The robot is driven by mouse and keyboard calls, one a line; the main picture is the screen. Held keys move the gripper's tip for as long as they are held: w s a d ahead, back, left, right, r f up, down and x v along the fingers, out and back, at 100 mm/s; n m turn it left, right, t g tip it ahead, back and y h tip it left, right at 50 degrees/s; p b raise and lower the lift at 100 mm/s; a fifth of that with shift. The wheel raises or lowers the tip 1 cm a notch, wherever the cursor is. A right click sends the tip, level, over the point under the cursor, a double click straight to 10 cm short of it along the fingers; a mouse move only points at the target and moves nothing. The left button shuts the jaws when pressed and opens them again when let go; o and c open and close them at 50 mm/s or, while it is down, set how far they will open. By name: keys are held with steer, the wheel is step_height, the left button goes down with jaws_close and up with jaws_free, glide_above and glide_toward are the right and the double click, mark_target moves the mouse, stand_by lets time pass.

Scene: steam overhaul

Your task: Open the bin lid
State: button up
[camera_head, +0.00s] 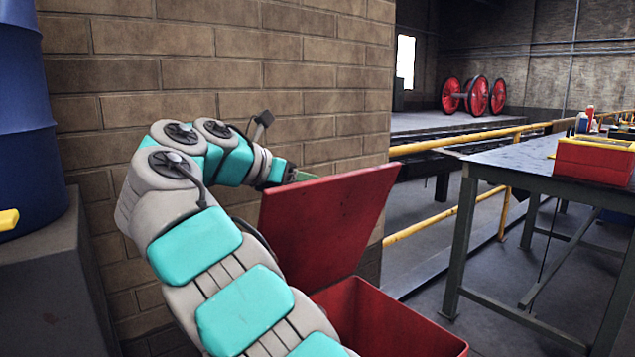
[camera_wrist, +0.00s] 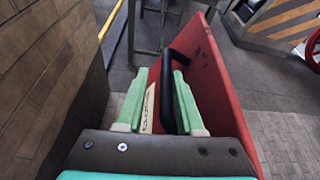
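The bin (camera_head: 385,325) is red and stands low at the middle of the head view. Its red lid (camera_head: 325,225) is raised and tilted up, with the bin's mouth partly open below it. In the wrist view the lid (camera_wrist: 212,85) runs along the right side, with a black handle (camera_wrist: 169,95) and a pale label on it. My gripper (camera_wrist: 158,85) has its two green fingers apart. The handle lies between them, closer to the right finger; I cannot tell whether they touch. In the head view the lid hides most of my gripper.
A brick wall (camera_head: 230,60) stands close behind and left of the bin. A blue drum (camera_head: 25,120) is at the far left.

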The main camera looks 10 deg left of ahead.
steer(key=shift+o, duration=0.7)
steer(key=shift+d+r, duration=0.15)
steer(key=shift+d, duration=0.05)
